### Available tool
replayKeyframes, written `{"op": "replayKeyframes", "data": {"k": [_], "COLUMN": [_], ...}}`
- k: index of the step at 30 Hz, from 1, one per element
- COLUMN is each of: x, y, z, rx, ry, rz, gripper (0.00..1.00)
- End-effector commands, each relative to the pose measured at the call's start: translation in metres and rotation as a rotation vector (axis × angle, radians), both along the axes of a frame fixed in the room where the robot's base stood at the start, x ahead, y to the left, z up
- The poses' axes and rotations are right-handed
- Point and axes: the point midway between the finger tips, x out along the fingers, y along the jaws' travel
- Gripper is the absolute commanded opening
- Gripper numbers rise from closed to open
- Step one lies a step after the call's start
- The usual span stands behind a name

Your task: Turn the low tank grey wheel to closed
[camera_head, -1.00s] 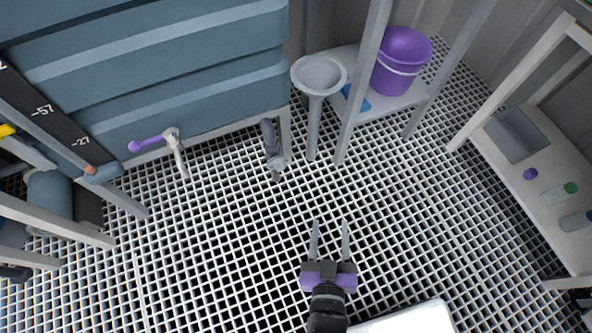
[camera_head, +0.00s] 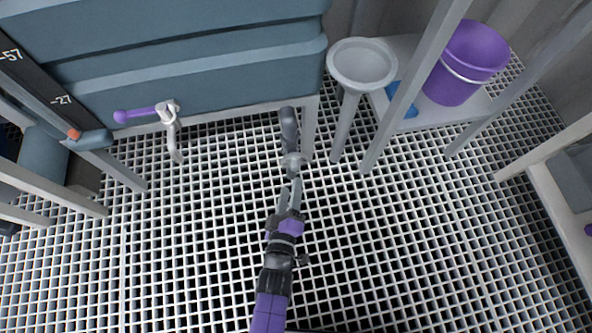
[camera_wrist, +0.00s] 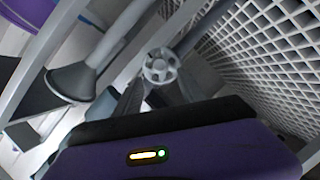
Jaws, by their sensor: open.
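The grey wheel (camera_head: 292,160) is a small round handwheel at the end of a dark grey pipe stub (camera_head: 289,128) low by the blue-grey tank (camera_head: 190,72). In the wrist view the wheel (camera_wrist: 160,66) faces me, with spokes and holes, just beyond my fingertips. My gripper (camera_head: 290,187) is open, with its fingers pointing at the wheel from the front. In the wrist view my gripper (camera_wrist: 159,88) has one finger to each side below the wheel. The fingers look empty; whether they touch the wheel I cannot tell.
A tap with a purple lever (camera_head: 140,114) is left of the wheel. A grey funnel-topped stand (camera_head: 362,64) and frame posts (camera_head: 415,85) are close on the right. A purple bucket (camera_head: 465,62) stands on a shelf. The grating floor (camera_head: 400,250) in front is clear.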

Motion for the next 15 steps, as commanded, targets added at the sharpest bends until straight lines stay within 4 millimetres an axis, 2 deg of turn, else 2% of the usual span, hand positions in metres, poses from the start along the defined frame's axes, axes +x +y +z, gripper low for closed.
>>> {"op": "replayKeyframes", "data": {"k": [9,15], "x": [0.047,0.061], "y": [-0.004,-0.004], "z": [-0.014,-0.015], "rx": [0.001,0.003], "ry": [0.001,0.002], "rz": [-0.003,-0.002], "gripper": [0.48,0.48]}}
